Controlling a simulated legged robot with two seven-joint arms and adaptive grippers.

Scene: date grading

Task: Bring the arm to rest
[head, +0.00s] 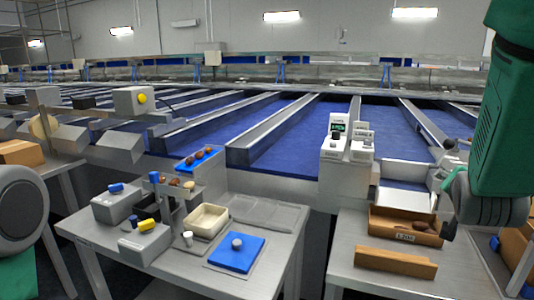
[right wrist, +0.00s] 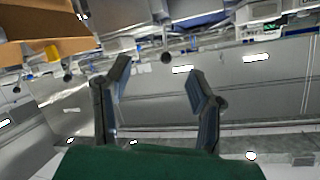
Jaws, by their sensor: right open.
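My right arm (head: 505,110) hangs down at the right edge of the head view, green with a grey joint. Part of my right gripper (head: 450,212) shows below it, just right of the brown box. In the right wrist view my right gripper (right wrist: 158,70) has its two fingers spread wide with nothing between them. Of my left arm, only a grey round joint (head: 20,205) and a bit of green show at the left edge; its gripper is out of view.
A left steel table (head: 275,246) carries a cream tray (head: 222,208), a blue pad (head: 236,263) and small grey devices. The right table (head: 375,284) holds a brown box (head: 380,225) and a brown bar (head: 395,262), close to my right gripper. Blue conveyor lanes (head: 280,140) run behind.

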